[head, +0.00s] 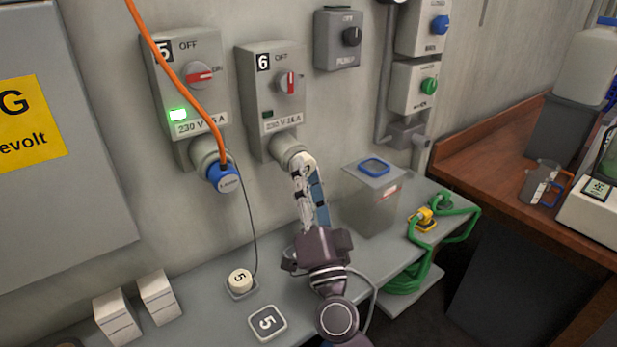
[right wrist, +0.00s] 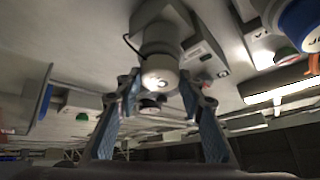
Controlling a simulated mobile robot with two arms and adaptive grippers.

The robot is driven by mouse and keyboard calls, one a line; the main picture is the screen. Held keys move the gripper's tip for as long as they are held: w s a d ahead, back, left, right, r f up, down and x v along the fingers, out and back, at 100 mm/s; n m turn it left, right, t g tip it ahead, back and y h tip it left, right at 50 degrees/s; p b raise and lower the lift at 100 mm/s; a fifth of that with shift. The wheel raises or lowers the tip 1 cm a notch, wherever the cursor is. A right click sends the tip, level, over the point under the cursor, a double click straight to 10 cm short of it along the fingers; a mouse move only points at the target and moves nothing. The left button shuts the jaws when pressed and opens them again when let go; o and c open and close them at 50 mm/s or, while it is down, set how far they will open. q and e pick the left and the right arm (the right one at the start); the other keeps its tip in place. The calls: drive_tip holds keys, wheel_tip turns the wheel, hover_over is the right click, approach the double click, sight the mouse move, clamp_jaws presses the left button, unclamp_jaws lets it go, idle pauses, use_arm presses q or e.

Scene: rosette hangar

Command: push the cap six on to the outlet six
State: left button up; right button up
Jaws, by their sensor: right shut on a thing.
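Outlet six (head: 285,146) is the round grey socket slanting down from the wall box marked 6 (head: 271,95). My right gripper (head: 304,164) is at the mouth of this outlet, with its fingers pointing up at it. In the right wrist view the gripper (right wrist: 160,88) has a pale round cap (right wrist: 160,74) between its fingertips. The cap is in line with the grey outlet barrel (right wrist: 162,40) and touches or nearly touches it; I cannot tell how far on it sits. In the head view the fingers mostly hide the cap. My left gripper is not in view.
Outlet five (head: 205,155) holds a blue plug (head: 222,179) with an orange cable. Cap five (head: 240,281) lies on the grey shelf (head: 205,317). A grey bin (head: 372,205) stands close right of my gripper. Green cable (head: 408,278) hangs farther right.

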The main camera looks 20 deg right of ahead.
drive_tip(key=shift+w, duration=0.1)
drive_tip(key=o, duration=1.1)
drive_tip(key=v, duration=1.2)
